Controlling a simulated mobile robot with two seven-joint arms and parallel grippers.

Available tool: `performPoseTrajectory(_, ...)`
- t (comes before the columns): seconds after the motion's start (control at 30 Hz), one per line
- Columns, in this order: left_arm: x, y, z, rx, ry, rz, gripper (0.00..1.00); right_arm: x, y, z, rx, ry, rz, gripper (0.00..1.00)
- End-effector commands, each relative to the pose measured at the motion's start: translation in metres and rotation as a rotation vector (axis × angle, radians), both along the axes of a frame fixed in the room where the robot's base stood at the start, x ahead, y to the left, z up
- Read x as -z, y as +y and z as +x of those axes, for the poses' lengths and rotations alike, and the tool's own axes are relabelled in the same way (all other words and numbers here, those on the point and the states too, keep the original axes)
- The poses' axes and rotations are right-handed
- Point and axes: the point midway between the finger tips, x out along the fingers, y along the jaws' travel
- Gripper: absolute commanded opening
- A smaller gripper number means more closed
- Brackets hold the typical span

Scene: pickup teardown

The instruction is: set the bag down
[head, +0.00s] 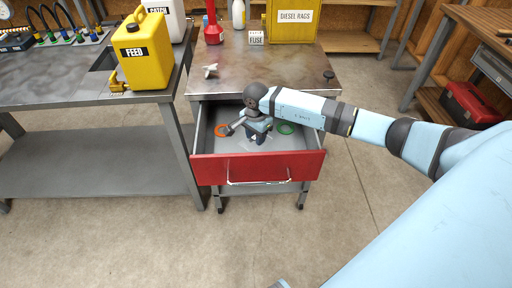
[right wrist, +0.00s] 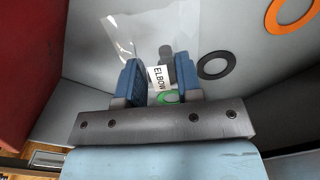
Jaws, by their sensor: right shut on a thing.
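A clear plastic bag (right wrist: 128,38) with a white "ELBOW" label shows in the right wrist view, with a dark grey piece at it. My right gripper (right wrist: 150,78) is shut on the bag, its blue fingers on either side of the label. In the head view my right gripper (head: 257,138) points down inside the open drawer (head: 258,168) with the red front. The bag is hard to make out there. Whether it touches the drawer floor I cannot tell. My left gripper is not in view.
On the drawer floor lie an orange ring (head: 221,130), a green ring (head: 286,129) and a black ring (right wrist: 214,65). The drawer's walls surround my gripper. A yellow "FEED" can (head: 143,52) stands on the left bench, and a "FUSE" box (head: 256,38) on the tabletop above the drawer.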

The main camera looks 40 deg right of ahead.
Motion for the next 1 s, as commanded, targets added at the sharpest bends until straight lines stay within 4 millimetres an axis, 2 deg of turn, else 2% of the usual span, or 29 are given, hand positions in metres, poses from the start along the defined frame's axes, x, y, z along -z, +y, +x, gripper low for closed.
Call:
performPoseTrajectory(0.03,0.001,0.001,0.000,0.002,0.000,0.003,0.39,0.008,0.000,-0.001,0.000,0.002,0.001,0.10)
performPoseTrajectory(0.27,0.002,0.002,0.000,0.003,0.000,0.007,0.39,0.024,0.000,0.000,0.000,0.000,0.001,0.10)
performPoseTrajectory(0.5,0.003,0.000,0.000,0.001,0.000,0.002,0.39,0.058,0.000,0.000,0.000,0.001,0.001,0.10)
performPoseTrajectory(0.9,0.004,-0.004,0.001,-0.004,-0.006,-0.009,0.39,0.065,0.000,0.000,-0.002,0.000,-0.001,0.10)
performPoseTrajectory(0.93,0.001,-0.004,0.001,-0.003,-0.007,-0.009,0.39,0.063,0.000,0.000,-0.002,0.000,0.000,0.40)
performPoseTrajectory(1.0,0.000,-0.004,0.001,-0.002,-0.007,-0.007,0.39,0.063,0.000,0.000,-0.002,0.000,0.000,0.56)
